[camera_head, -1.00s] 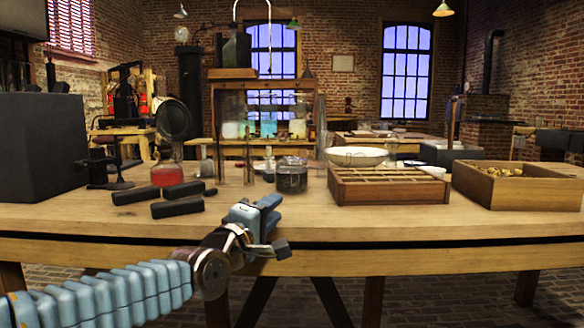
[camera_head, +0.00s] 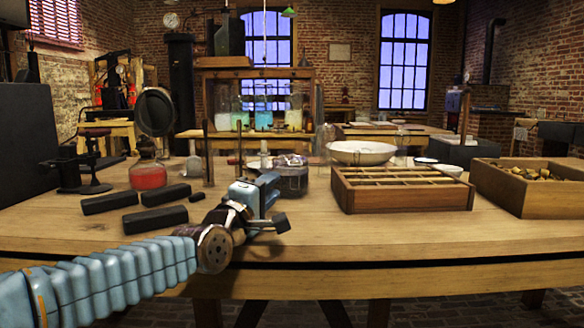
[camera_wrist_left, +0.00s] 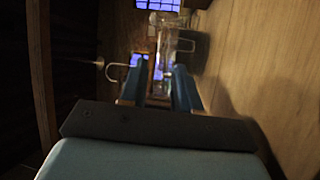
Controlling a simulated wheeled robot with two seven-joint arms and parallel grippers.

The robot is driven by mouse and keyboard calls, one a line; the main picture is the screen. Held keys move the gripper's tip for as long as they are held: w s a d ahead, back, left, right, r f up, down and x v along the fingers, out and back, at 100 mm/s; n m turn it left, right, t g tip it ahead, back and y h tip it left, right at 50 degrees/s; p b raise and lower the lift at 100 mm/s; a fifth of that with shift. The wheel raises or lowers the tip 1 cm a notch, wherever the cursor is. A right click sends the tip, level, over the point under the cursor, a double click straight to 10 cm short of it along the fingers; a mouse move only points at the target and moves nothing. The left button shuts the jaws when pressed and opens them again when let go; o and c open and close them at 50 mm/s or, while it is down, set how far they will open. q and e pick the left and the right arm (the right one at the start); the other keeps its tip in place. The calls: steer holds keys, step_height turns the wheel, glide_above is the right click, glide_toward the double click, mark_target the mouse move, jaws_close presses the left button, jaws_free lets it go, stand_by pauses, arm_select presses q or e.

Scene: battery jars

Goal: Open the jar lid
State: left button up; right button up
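The jar (camera_head: 291,181) is a squat glass vessel with dark contents and a lid-like top. It stands on the wooden table, and my left gripper partly hides its lower left in the head view. My left gripper (camera_head: 270,190) is in front of the jar, over the near part of the table. In the left wrist view its two blue fingers (camera_wrist_left: 160,92) are parted with nothing clearly held between them. Clear glassware (camera_wrist_left: 166,45) shows beyond the fingertips; I cannot tell whether it is the jar. My right gripper is out of view.
A compartmented wooden tray (camera_head: 400,208) stands right of the jar, with a white bowl (camera_head: 361,153) behind. A wooden box (camera_head: 530,204) is farther right. Black blocks (camera_head: 155,219) and a red-filled flask (camera_head: 147,177) are on the left. The near right tabletop is clear.

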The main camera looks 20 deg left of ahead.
mark_target(296, 166)
arm_select(q)
steer(key=p+x, duration=0.1)
steer(key=x, duration=1)
steer(key=shift+d+p, duration=0.1)
steer(key=shift+p, duration=0.3)
steer(key=shift+c, duration=0.2)
jaws_close()
stand_by(0.5)
